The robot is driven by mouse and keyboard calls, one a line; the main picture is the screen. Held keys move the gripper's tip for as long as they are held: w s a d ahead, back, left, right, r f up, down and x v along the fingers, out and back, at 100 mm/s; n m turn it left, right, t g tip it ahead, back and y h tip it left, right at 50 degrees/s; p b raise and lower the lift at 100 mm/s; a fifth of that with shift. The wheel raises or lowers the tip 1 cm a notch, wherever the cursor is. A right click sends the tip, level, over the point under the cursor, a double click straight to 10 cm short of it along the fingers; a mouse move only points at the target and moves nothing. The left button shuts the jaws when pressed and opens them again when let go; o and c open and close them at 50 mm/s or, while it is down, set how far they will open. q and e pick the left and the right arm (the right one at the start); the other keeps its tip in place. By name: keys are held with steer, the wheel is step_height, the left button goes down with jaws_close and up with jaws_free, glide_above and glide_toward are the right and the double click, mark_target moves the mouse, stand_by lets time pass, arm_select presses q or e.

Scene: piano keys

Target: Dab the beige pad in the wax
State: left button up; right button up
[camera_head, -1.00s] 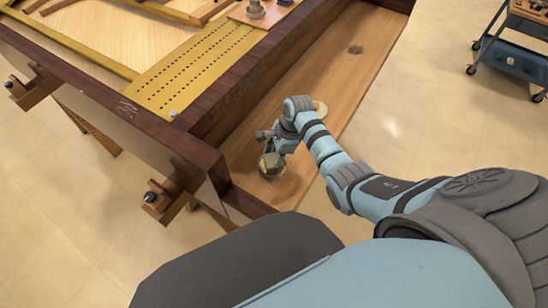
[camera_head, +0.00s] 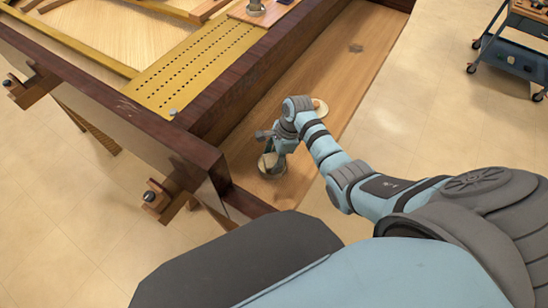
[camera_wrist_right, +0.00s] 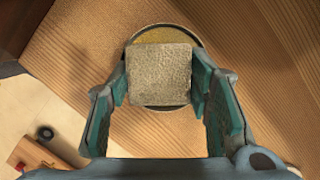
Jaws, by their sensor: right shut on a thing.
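My right gripper (camera_wrist_right: 160,86) is shut on the beige pad (camera_wrist_right: 160,72), a square, rough-textured block held between its two fingers. In the right wrist view the pad lies over the round wax tin (camera_wrist_right: 165,27), covering most of it. A yellowish band of wax (camera_wrist_right: 163,38) shows past the pad's far edge inside the dark rim. In the head view my right gripper (camera_head: 273,147) points down at the tin on the wooden keybed, with the pad (camera_head: 268,160) at the tin. Whether the pad touches the wax cannot be told. My left gripper is not in view.
The wooden shelf (camera_head: 340,80) stretches away clear to the back, with a dark knot-like spot on it. A pale round disc (camera_head: 320,107) is partly hidden behind my right wrist. A dark wooden wall (camera_head: 270,80) runs along the left. A blue cart (camera_head: 515,50) stands far right.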

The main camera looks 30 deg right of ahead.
steer(key=shift+s+f+p, duration=0.2)
steer(key=shift+p, duration=0.4)
stand_by(1.6)
steer(key=r+p, duration=0.3)
steer(key=p, duration=0.1)
steer(key=r+p, duration=0.4)
steer(key=shift+w+r+p, duration=0.2)
steer(key=shift+r+p, duration=0.05)
steer(key=shift+p, duration=0.1)
steer(key=shift+f, duration=0.1)
step_height(320, 180, down, 4)
steer(key=b, duration=0.4)
steer(key=shift+f+b, duration=0.75)
steer(key=shift+f, duration=0.4)
steer(key=shift+f, duration=0.15)
steer(key=shift+f, duration=0.1)
stand_by(1.4)
